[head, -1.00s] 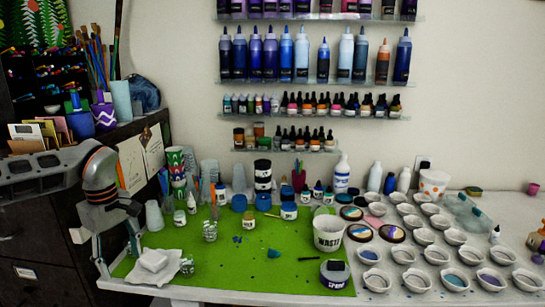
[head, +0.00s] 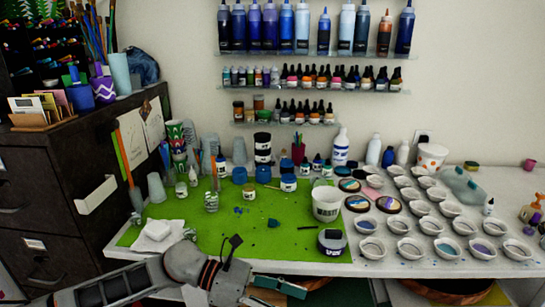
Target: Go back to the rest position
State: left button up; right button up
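My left arm (head: 185,266) comes in low from the left, below the front edge of the table. Its wrist end (head: 228,280) is in front of that edge, near the bottom of the head view. The gripper's fingers cannot be clearly made out there, so I cannot tell if they are open or shut. Nothing held is visible. My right gripper is not in view. The green mat (head: 283,233) on the table carries a white waste cup (head: 326,207), a dark-topped tub (head: 332,243) and a white paper stack (head: 157,231).
A dark drawer cabinet (head: 45,175) stands at the left against the table. Several small white cups (head: 432,225) fill the table's right side. Jars and bottles (head: 341,148) line the back, under wall shelves (head: 315,88). A teal item (head: 280,286) shows below the table edge.

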pick_arm(q)
notch_tip(320, 180, up, 4)
jog(key=w+d+f+n+t+h, duration=0.1)
jog(key=w+d+n+t+h, duration=0.15)
jog(key=n+t+h, duration=0.7)
jog(key=w+a+f+n+t+y, duration=0.1)
jog(key=a+f+n+t+y, duration=0.3)
jog(key=n, duration=0.6)
jog(key=w+a+f+n+t+y, duration=0.2)
jog(key=a+n+t+y, duration=0.2)
jog(key=n+y, duration=0.45)
jog(key=s+a+f+n+y, duration=0.3)
jog(key=a+f+n+y, duration=0.2)
jog(key=a+f+n, duration=0.6)
jog(key=s+a+f+n+g+y, duration=0.4)
jog(key=s+a+f+n, duration=0.4)
jog(key=s+f, duration=0.5)
jog(key=shift+a+f+n+y, duration=0.3)
jog(key=shift+a+f, duration=0.4)
jog(key=shift+f, duration=0.05)
